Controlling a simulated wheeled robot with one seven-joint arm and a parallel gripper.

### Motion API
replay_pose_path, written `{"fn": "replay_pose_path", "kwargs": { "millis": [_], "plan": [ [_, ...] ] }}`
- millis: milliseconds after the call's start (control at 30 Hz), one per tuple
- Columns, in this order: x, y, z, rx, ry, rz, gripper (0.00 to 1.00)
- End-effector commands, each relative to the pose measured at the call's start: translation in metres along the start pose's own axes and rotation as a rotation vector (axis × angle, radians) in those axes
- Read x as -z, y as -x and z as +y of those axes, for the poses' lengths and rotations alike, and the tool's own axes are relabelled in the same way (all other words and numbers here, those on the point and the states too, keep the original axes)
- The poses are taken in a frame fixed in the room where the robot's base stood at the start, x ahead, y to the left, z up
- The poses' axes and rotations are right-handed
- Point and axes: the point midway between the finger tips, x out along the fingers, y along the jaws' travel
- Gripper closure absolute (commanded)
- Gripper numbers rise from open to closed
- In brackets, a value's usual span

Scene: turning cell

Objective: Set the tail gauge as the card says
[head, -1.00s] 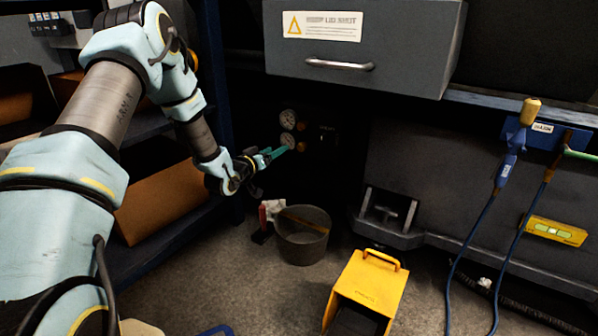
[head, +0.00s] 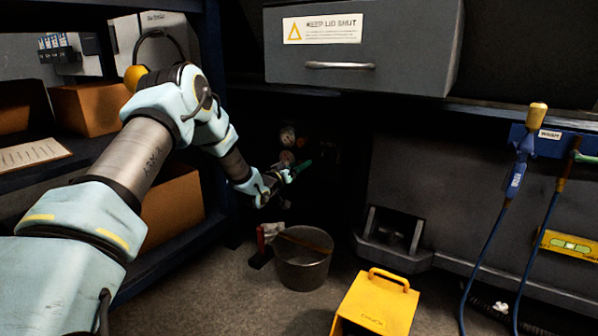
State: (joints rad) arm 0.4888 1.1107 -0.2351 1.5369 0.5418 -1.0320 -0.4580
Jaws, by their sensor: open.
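Two small round dial gauges sit in the dark recess below the grey lid box. The upper gauge (head: 288,136) shows its pale face. The lower gauge (head: 287,157) is partly covered by my gripper (head: 302,167). The dial readings are too small to make out, and I cannot tell which one is the tail gauge. My gripper is open, its teal fingers just right of the lower gauge; I cannot tell whether they touch anything. A printed sheet (head: 32,154) lies on the left shelf; its text is unreadable, and I cannot tell if it is the card.
A grey box (head: 400,60) labelled to keep the lid shut overhangs the recess. A bucket (head: 304,268), a red-handled item (head: 262,240) and a yellow box (head: 378,305) stand on the floor below. Blue-hosed tools (head: 518,160) hang at right. Shelving with orange-brown bins (head: 90,105) flanks the left.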

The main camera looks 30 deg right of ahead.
Motion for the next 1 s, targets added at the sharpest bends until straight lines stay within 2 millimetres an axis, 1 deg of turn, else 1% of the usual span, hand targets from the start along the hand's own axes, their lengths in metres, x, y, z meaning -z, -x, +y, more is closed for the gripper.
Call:
{"fn": "replay_pose_path", "kwargs": {
  "millis": [133,367,900,967,1000],
  "plan": [
    [-0.0002,-0.0051,0.0002,0.0,0.0,0.0,0.31],
    [0.0001,-0.0051,0.0003,0.0,0.0,-0.001,0.32],
    [-0.0002,-0.0048,0.0003,0.0,0.0,-0.001,0.93],
    [-0.0002,-0.0048,0.0003,0.0,0.0,-0.001,1.0],
    [-0.0002,-0.0048,0.0003,0.0,0.0,-0.001,1.0]
  ]
}}
